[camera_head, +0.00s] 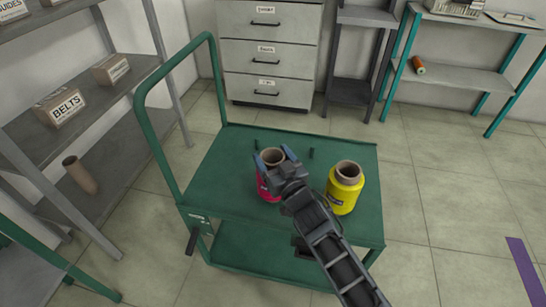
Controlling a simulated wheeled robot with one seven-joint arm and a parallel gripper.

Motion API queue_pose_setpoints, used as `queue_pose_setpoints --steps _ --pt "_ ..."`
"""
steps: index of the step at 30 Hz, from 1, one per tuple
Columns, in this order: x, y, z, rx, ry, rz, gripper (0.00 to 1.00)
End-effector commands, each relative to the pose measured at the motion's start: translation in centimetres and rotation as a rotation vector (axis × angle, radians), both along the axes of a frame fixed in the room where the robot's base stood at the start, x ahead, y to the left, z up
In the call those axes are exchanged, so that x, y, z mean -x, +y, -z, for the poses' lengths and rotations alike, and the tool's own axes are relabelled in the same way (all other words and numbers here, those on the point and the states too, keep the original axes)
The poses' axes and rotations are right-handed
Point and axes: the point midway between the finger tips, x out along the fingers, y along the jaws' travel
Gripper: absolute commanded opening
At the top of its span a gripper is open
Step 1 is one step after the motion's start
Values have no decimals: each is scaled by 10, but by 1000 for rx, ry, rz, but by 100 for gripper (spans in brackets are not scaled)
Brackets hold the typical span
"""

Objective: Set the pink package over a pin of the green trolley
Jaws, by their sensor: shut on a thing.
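The pink package (264,191), a pink spool on a brown tube, is at the middle of the green trolley's top (226,170). My gripper (274,156) is shut on it from above, with its blue fingertips at the tube's upper end. My gripper and wrist hide the package's right side. I cannot tell whether its base touches the deck or whether a pin is inside it. Short dark pins show behind it, one at the left (256,145) and one at the right (311,153).
A yellow package (345,190) stands upright on the trolley, right of the pink one. The trolley's tall handle (156,150) rises at the left. Grey shelves with a BELTS box (60,106) stand farther left. Drawers (268,55) stand behind. Floor is open at the right.

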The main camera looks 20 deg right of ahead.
Motion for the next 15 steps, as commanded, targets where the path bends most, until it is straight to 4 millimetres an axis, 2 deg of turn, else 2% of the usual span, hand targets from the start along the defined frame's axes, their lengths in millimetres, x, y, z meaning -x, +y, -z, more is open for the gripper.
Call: queue_pose_setpoints --steps 14,15 --pt "0 0 1 0 -2 0 13" --pt "0 0 1 -1 -2 0 77"
